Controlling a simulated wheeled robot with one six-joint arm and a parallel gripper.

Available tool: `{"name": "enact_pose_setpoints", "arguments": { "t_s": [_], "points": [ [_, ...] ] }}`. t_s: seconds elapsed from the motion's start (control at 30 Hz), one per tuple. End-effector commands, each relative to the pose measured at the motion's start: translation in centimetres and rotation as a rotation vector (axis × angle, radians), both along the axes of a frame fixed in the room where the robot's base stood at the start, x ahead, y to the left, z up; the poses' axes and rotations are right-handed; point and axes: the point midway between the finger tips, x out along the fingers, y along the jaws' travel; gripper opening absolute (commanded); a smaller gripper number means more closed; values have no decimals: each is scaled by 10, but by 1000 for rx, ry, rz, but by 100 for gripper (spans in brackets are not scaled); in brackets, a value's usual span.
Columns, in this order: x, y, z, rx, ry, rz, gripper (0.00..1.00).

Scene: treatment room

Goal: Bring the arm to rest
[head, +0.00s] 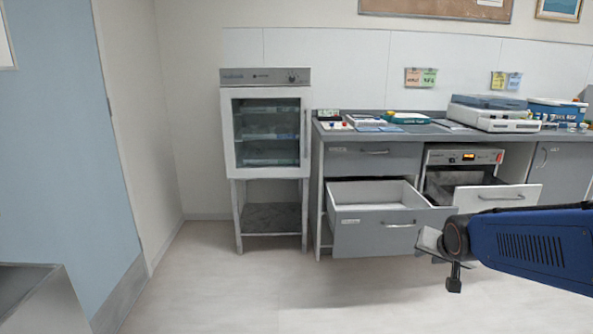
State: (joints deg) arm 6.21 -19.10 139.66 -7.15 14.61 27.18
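My arm (535,250) reaches in from the right edge, a blue link lying almost level, with a dark joint at its left end. My gripper (446,262) is at that end, small and partly hidden by the joint. It is in front of the open drawers and above the floor. Whether its fingers are open or shut does not show, and I see nothing held in it.
A grey drawer (390,235) stands pulled out and looks empty inside. Right of it, the drawer-like front (497,197) of an oven-like unit is also out. A glass-door cabinet (268,130) stands left. The counter (430,130) holds several items. Floor (230,295) is clear at centre.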

Motion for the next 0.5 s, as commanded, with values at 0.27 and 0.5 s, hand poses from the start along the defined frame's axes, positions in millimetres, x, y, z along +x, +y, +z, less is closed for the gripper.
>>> {"name": "enact_pose_setpoints", "arguments": {
  "t_s": [0.27, 0.5],
  "points": [
    [-96, 25, 6, -77, 149, 136, 27],
    [-180, 45, 2, -127, 276, 281, 27]
  ]
}}
